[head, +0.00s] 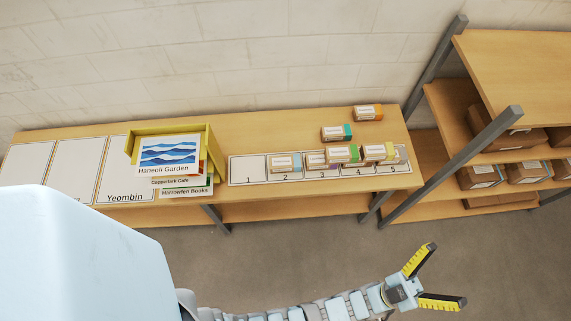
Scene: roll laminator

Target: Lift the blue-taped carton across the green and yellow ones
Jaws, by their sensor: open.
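The blue-taped carton (286,162) is a small box with a white label and a light blue end. It sits on slot 2 of a numbered strip (247,162) on the table. The green-taped carton (343,153) and the yellow-taped carton (379,152) stand in the same row to its right. A purple-taped carton (318,160) stands between the blue and green ones. My gripper (446,275) is open and empty, its yellow-marked fingers spread, over the floor in front of the table's right end. It is well away from the cartons.
A teal-taped carton (336,132) and an orange-taped carton (368,112) stand behind the row. Slot 1 is bare. A yellow tray (212,143) with signs stands left of the strip. A shelf rack (462,141) with brown boxes (481,176) stands at the right.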

